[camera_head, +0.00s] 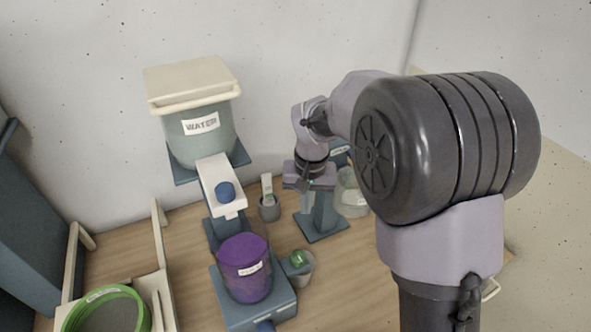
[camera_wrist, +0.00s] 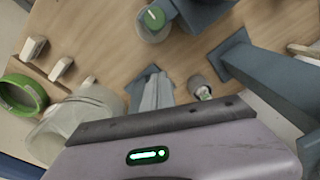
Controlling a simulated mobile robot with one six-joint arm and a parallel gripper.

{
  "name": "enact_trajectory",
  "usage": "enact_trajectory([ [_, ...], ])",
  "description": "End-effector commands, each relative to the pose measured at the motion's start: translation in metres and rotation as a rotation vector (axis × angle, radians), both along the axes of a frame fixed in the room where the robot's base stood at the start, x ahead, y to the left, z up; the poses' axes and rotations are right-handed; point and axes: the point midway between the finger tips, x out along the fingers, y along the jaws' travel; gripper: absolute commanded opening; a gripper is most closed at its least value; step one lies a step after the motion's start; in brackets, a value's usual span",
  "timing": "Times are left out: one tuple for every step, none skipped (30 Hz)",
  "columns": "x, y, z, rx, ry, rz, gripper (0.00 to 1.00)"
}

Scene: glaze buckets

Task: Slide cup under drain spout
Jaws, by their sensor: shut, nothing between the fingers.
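A small clear cup (camera_head: 299,270) with a green disc or lid in it stands on the table beside the blue stand of a purple bucket (camera_head: 245,270). It also shows at the top of the wrist view (camera_wrist: 152,24). A small grey cup (camera_head: 270,211) holding a pale-tagged item stands farther back, near the wrist view's middle (camera_wrist: 199,86). My gripper (camera_head: 308,206) is shut and empty, between the grey cup and a glass jar; its fingers also show in the wrist view (camera_wrist: 156,80).
The glass jar (camera_head: 351,200) is right of my gripper. A green ring (camera_head: 105,310) lies front left. Bare table separates the cups.

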Motion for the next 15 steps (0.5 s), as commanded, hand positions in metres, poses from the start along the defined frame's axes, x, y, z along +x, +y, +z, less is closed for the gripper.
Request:
enact_trajectory([
  [0.01,0.005,-0.023,-0.015,0.03,0.02,0.0],
  [0.015,0.007,-0.034,-0.022,0.041,0.03,0.0],
  [0.019,0.01,-0.047,-0.03,0.054,0.04,0.0],
  [0.022,0.011,-0.053,-0.034,0.06,0.046,0.0],
  [0.024,0.012,-0.059,-0.037,0.065,0.051,0.0],
  [0.025,0.013,-0.064,-0.04,0.069,0.055,0.0],
  [0.026,0.014,-0.067,-0.041,0.071,0.057,0.0],
  [0.026,0.014,-0.071,-0.041,0.073,0.057,0.0],
  [0.026,0.014,-0.076,-0.041,0.073,0.057,0.0],
  [0.026,0.013,-0.081,-0.041,0.073,0.057,0.0],
  [0.025,0.013,-0.087,-0.041,0.073,0.056,0.0],
  [0.025,0.013,-0.096,-0.041,0.074,0.056,0.0],
  [0.025,0.013,-0.103,-0.041,0.073,0.056,0.0],
  [0.025,0.013,-0.11,-0.041,0.074,0.056,0.0],
  [0.025,0.013,-0.119,-0.042,0.074,0.056,0.0],
])
